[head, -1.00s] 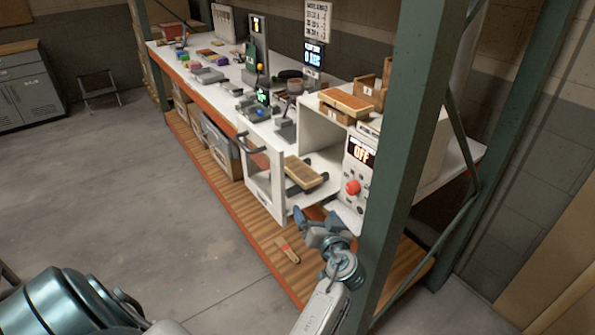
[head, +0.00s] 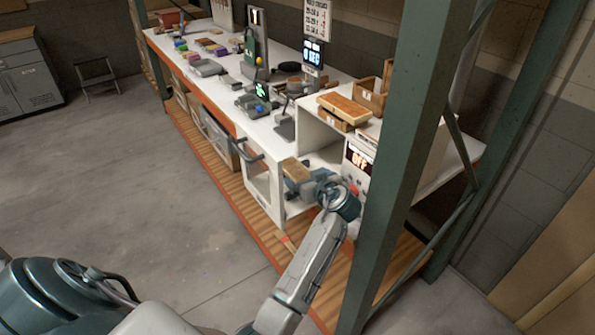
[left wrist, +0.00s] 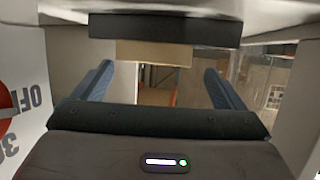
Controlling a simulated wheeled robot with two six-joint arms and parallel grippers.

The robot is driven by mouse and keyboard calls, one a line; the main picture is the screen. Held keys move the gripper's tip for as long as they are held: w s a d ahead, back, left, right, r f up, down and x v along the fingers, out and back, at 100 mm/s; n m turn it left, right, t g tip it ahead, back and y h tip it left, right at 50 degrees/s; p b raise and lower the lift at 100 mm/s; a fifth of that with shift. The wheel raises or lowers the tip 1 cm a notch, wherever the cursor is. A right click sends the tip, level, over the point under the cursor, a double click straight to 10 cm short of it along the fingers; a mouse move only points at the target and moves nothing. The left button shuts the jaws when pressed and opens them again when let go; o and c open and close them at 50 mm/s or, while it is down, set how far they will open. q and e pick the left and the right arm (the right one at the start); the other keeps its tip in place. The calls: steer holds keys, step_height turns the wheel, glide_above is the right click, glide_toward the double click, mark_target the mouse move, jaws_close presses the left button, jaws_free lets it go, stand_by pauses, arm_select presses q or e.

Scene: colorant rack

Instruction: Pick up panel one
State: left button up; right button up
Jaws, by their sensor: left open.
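A tan panel (head: 293,168), the likeliest panel one, lies inside the white box (head: 264,187) with its door open. My left gripper (head: 309,184) is at the box opening, close to the panel's near end, and hides part of it. In the left wrist view, my left gripper (left wrist: 160,78) is open with blue fingers apart. The tan edge of the panel (left wrist: 153,52) shows ahead between them, under a dark bar (left wrist: 165,28). I cannot tell whether the fingers touch the panel. My right gripper does not show.
A green rack post (head: 400,150) stands right of my arm. A brown panel (head: 345,108) lies on top of the box.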

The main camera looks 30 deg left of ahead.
mark_target(299, 172)
arm_select(q)
steer(key=p+x, duration=0.1)
steer(key=x, duration=0.1)
steer(key=p+x, duration=0.1)
steer(key=x, duration=0.1)
steer(key=shift+s+a+r+p, duration=0.15)
steer(key=shift+a+r+p, duration=0.1)
steer(key=shift+p, duration=0.15)
steer(key=shift+w+a+f, duration=0.2)
steer(key=shift+a+f, duration=0.05)
steer(key=shift+f, duration=0.1)
steer(key=shift+d, duration=0.1)
steer(key=c, duration=1.3)
